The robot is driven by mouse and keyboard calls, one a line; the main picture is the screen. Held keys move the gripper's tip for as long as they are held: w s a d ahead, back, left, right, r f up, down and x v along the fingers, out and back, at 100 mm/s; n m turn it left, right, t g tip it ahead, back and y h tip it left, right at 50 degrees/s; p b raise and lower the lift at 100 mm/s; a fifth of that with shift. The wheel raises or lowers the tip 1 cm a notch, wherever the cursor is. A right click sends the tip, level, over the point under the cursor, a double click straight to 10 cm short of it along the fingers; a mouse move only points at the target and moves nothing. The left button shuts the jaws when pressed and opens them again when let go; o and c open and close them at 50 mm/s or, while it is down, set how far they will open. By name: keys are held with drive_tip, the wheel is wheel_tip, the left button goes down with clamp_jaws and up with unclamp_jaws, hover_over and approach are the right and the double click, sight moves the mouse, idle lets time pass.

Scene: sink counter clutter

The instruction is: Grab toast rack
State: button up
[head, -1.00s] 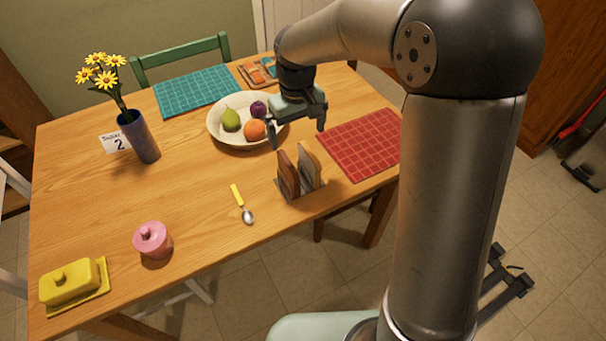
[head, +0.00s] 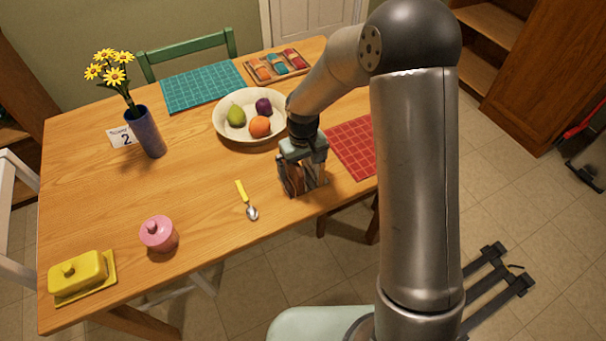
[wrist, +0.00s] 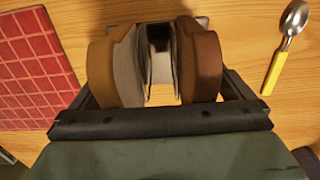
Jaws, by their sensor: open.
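The toast rack (head: 297,181) stands near the front edge of the wooden table, with brown slices of toast in it. In the wrist view the rack's grey metal dividers (wrist: 160,60) show between a tan slice (wrist: 112,70) and a darker brown slice (wrist: 200,62). My gripper (head: 304,172) is directly above and around the rack, pointing down. Its jaws are open, with one finger on each outer side of the toast. The fingertips are largely hidden, and I cannot tell whether they touch it.
A spoon with a yellow handle (head: 242,192) lies left of the rack. A red placemat (head: 352,146) is to its right. A fruit bowl (head: 222,123) stands behind. A pink pot (head: 158,233) and a yellow butter dish (head: 80,275) are at the front left.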

drive_tip(key=c, duration=1.1)
drive_tip(key=shift+r, duration=0.1)
